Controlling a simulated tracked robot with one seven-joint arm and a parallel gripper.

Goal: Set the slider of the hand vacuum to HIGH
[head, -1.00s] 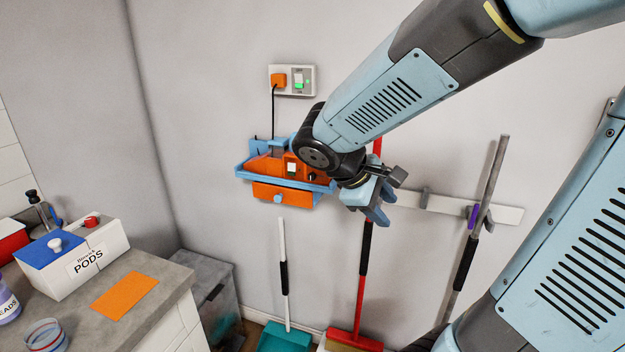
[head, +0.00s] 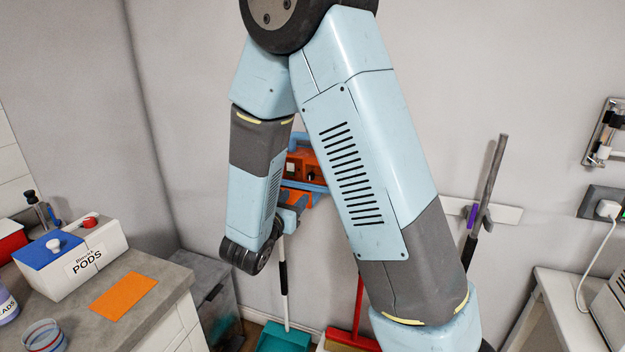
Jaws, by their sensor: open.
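The orange hand vacuum (head: 307,168) sits in its blue wall holder (head: 318,188) on the back wall. In the head view my arm covers much of both. A small dark red part shows on the vacuum's face, but the slider and its setting cannot be made out. My gripper (head: 291,213) is partly hidden behind my wrist. Its light blue fingers show just below and in front of the holder, open, with nothing seen between them. Whether they touch the holder cannot be told.
Brooms and a teal dustpan (head: 285,337) stand below along the wall. A counter (head: 150,275) with a pods box (head: 75,262) is at left. A white table (head: 560,300) and a plugged-in white charger (head: 607,209) are at right.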

